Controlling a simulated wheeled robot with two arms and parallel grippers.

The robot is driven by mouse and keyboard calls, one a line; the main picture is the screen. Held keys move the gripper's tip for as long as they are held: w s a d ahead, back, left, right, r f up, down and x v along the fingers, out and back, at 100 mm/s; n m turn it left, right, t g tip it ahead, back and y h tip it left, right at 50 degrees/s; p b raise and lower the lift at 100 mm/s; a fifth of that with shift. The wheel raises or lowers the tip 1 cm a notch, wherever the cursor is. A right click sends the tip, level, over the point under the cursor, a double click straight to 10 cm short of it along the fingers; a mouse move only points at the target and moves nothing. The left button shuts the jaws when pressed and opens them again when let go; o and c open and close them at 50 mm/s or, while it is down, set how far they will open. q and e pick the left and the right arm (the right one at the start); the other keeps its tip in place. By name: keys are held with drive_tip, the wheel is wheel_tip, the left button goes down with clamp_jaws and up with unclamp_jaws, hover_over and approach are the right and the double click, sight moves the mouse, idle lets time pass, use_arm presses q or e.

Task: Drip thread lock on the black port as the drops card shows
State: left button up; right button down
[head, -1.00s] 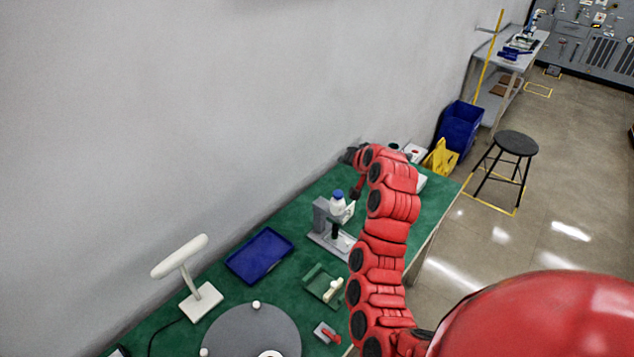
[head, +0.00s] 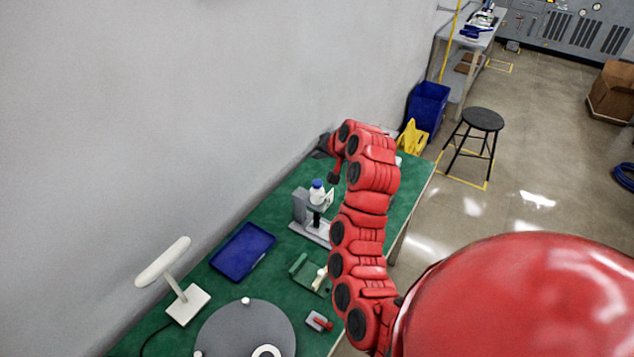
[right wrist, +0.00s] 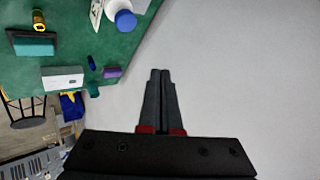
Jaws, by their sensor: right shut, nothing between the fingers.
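A white bottle with a blue cap (head: 318,188) sits on a grey stand (head: 300,207) near the wall side of the green table. It also shows at the top of the right wrist view (right wrist: 125,18). A dark upright part (head: 316,218) is below the bottle; I cannot tell whether it is the black port. A small white card with marks (right wrist: 97,14) is beside the bottle; its marks are too small to read. My right gripper (head: 333,179) is above the table beyond the bottle, apart from it. In the right wrist view the gripper (right wrist: 160,76) is shut and empty.
A blue tray (head: 243,252), a white lamp (head: 187,303), a grey round plate (head: 245,335) and a green holder (head: 308,272) are on the near table. A small block with a red part (head: 319,321) is near the front edge. A black stool (head: 483,120) stands on the floor.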

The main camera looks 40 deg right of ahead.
sight(319, 184)
drive_tip(key=shift+f+b, duration=1)
drive_tip(key=shift+f, duration=2.55)
drive_tip(key=shift+f+b, duration=0.45)
drive_tip(key=shift+b, duration=0.05)
drive_tip(key=shift+f+b, duration=0.4)
drive_tip(key=shift+f, duration=0.2)
drive_tip(key=shift+r, duration=1.05)
drive_tip(key=shift+r, duration=0.1)
drive_tip(key=shift+r+p, duration=0.55)
drive_tip(key=shift+r, duration=1.9)
